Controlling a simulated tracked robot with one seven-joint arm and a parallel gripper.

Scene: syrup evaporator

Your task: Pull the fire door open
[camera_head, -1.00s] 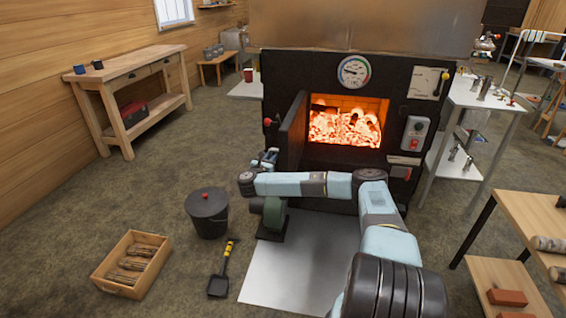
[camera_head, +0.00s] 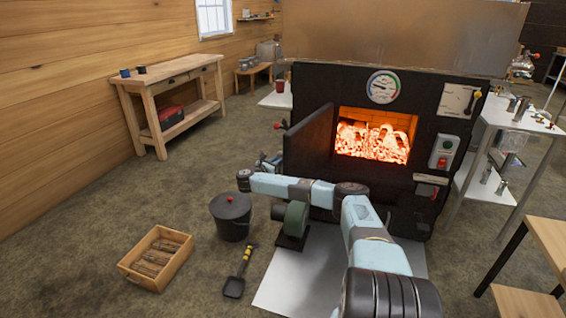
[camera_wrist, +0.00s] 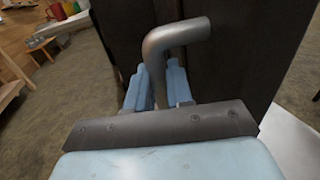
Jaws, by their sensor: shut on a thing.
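The fire door (camera_head: 310,138) is a dark panel standing open on the left side of the glowing firebox opening (camera_head: 372,140). Its dark face also shows in the wrist view (camera_wrist: 235,55). The door handle (camera_wrist: 172,42) is a grey bent bar. My gripper (camera_wrist: 158,82) is shut on the handle, with one blue finger on each side of it. In the head view my gripper (camera_head: 270,163) is small and partly hidden at the door's outer edge, and the handle cannot be made out there.
A workbench (camera_head: 165,85) is along the wall. A white table (camera_head: 520,118) stands at right. Floor between bench and bucket is clear.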

